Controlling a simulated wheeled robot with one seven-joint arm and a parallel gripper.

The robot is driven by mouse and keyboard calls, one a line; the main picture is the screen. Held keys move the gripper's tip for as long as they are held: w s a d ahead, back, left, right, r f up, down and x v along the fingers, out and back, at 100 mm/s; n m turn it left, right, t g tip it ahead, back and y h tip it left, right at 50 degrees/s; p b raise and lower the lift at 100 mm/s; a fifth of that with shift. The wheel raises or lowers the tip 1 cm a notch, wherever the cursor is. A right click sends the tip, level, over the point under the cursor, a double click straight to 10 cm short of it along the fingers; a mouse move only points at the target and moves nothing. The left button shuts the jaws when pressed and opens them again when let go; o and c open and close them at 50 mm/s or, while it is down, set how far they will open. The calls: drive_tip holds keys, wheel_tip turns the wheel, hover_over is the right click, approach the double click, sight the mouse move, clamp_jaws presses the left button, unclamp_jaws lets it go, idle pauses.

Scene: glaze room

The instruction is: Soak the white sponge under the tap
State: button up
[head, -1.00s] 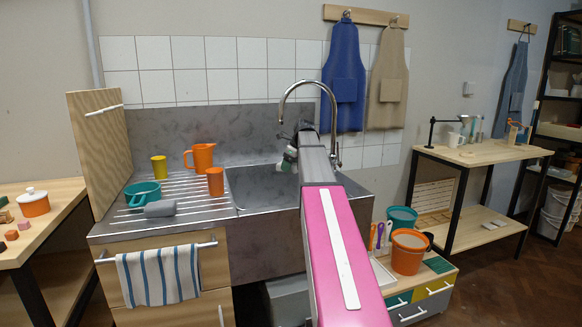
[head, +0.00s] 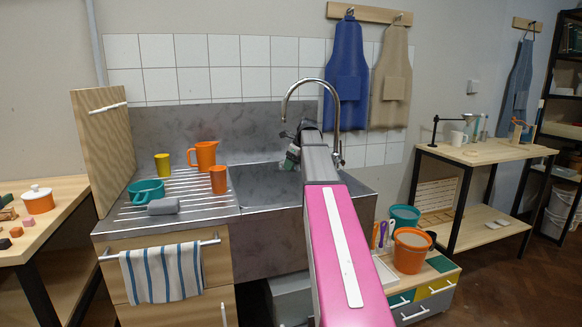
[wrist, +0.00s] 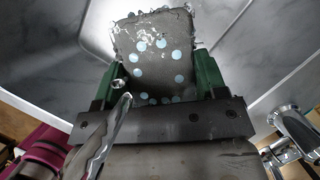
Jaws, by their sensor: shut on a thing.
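My gripper (wrist: 157,78) has green fingers shut on a block, the sponge (wrist: 152,48). It looks grey in shade, with pale blue dots on the face toward the wrist camera. Clear water splashes along its far edge, and a clear streak of water runs down at the left over my gripper. In the head view my gripper (head: 290,156) is over the sink (head: 262,188), below and left of the chrome tap (head: 311,83). My arm hides part of the sink and the tap's base. The sponge is hard to make out there.
A grey block (head: 163,206) lies on the ribbed drainboard (head: 205,193) beside a teal pan (head: 147,191). An orange jug (head: 203,154), orange cup (head: 218,180) and yellow cup (head: 162,163) stand behind. A wooden panel (head: 102,150) rises at the left.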

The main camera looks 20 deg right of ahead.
sight(296, 168)
drive_tip(key=shift+s+a, duration=0.25)
drive_tip(key=shift+s, duration=1.5)
drive_tip(key=shift+s+a, duration=0.2)
drive_tip(key=shift+s, duration=1.55)
drive_tip(key=s+r, duration=0.4)
drive_tip(key=s, duration=0.1)
drive_tip(key=shift+a, duration=0.35)
